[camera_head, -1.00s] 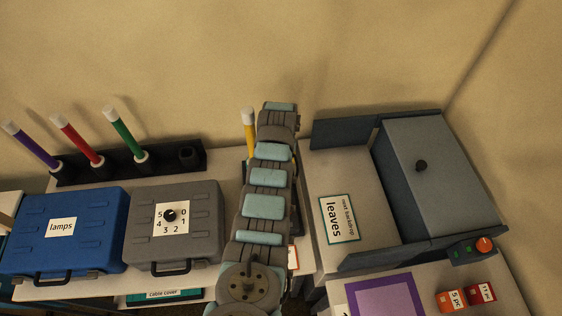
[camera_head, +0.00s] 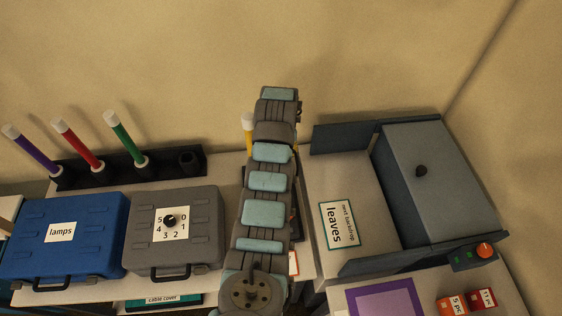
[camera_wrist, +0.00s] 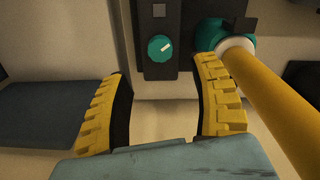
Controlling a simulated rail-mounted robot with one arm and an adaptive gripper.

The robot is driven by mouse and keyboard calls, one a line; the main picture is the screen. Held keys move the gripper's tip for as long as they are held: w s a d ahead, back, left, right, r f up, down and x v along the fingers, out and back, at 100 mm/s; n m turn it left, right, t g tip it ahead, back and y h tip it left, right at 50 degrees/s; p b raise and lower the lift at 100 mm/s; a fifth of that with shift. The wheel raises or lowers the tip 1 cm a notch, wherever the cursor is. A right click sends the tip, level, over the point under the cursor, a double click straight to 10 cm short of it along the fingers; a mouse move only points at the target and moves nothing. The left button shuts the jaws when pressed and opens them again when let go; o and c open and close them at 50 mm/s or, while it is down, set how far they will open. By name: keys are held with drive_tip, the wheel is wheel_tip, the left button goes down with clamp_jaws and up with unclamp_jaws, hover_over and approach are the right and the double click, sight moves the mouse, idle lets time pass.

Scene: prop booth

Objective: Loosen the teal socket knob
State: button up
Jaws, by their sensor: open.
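A round teal knob (camera_wrist: 160,48) with a pale pointer line sits on a dark panel (camera_wrist: 158,14) in the wrist view. Beside it on the right, a teal socket (camera_wrist: 212,34) with a white collar holds the end of a yellow tube (camera_wrist: 270,95). My gripper (camera_wrist: 162,72) is open and empty, its yellow ridged fingers spread below the knob, one on either side. The right finger is close to the tube; I cannot tell whether they touch. In the head view my arm hides the knob and most of the yellow tube (camera_head: 248,122).
Purple, red and green tubes (camera_head: 125,136) stand in a black rack at the left. A blue case (camera_head: 95,245) and a grey case (camera_head: 205,235) lie in front. A grey box (camera_head: 440,170) and an orange knob (camera_head: 485,250) are at the right.

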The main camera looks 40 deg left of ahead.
drive_tip(key=shift+r, duration=2.2)
